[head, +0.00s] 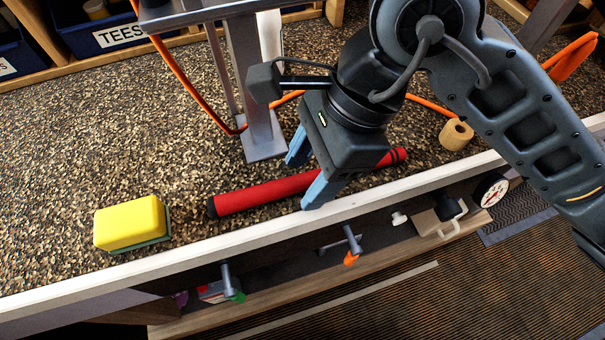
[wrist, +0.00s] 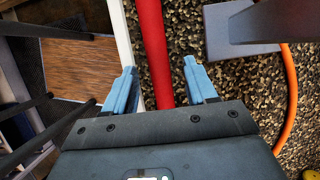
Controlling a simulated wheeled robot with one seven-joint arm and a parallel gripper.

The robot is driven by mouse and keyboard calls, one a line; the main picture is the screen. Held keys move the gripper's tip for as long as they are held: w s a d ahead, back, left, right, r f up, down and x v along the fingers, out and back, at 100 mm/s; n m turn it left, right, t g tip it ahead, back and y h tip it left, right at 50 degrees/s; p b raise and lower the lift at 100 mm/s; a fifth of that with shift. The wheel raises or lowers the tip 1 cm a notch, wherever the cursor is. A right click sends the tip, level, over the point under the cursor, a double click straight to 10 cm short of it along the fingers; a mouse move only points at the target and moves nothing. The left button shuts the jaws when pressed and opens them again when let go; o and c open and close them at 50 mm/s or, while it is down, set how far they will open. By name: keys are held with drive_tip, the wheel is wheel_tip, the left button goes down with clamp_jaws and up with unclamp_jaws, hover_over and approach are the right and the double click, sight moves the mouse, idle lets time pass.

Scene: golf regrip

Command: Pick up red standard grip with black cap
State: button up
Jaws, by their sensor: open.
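The red grip (head: 262,192) lies on the speckled bench top, near and roughly along its front edge. Its dark cap (head: 212,208) is at the left end, and dark bands mark its right end. My gripper (head: 306,180) is above the grip with its blue fingers pointing down, one on each side of it in the picture. In the wrist view, the red grip (wrist: 154,50) runs between the two open fingers (wrist: 160,75). The jaws are open and hold nothing. My gripper hides part of the grip in the head view.
A yellow sponge (head: 130,223) with a green base sits left of the grip. A grey metal post (head: 255,95) stands just behind my gripper, with an orange hose (head: 190,95) near it. A tan tape roll (head: 456,134) is at the right. A white front edge (head: 240,243) borders the bench.

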drive_tip(key=c, duration=1.1)
drive_tip(key=shift+o, duration=0.2)
drive_tip(key=shift+r, duration=0.1)
